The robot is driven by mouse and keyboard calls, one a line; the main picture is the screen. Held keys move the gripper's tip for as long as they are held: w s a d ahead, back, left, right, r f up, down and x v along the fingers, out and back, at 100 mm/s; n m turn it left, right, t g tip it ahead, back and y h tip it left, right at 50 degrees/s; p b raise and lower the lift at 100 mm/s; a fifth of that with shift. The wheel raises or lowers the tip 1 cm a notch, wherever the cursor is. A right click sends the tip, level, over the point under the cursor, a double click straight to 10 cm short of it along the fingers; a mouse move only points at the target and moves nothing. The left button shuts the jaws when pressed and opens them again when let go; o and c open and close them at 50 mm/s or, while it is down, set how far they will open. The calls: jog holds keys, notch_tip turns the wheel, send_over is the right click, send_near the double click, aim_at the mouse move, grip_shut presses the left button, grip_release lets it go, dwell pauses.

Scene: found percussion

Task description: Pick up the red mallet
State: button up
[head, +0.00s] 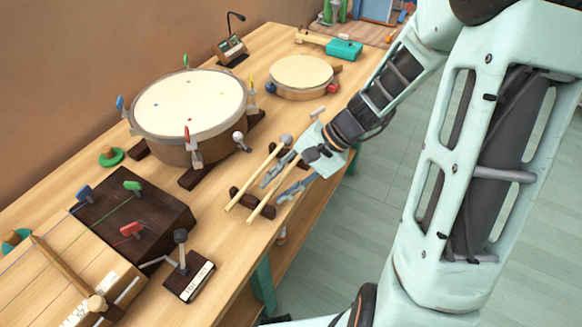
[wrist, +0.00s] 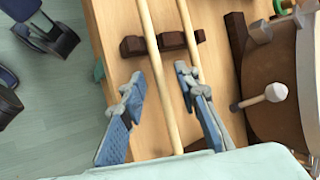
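Two pale wooden mallet sticks lie side by side across dark wooden rests (head: 240,199) on the bench. One stick (head: 236,200) ends in a grey head; the other (head: 259,209) reaches toward a pale, hammer-like head. I see no red head on either. My gripper (head: 275,190) is open and low over the sticks. In the wrist view, one stick (wrist: 156,62) runs between the open fingers (wrist: 160,82), apparently untouched. The other stick (wrist: 189,28) passes partly hidden behind the right finger. A small red knob (head: 333,88) shows by the small drum; whether it is a mallet is unclear.
A large drum (head: 187,104) with coloured clips and a grey-headed striker (head: 240,141) stands left of the gripper. The small drum (head: 301,75) is behind. A dark box (head: 150,211) and a small lever device (head: 188,282) are nearer. The bench's right edge is close.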

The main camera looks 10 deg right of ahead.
grip_shut()
jog(key=shift+r, duration=0.1)
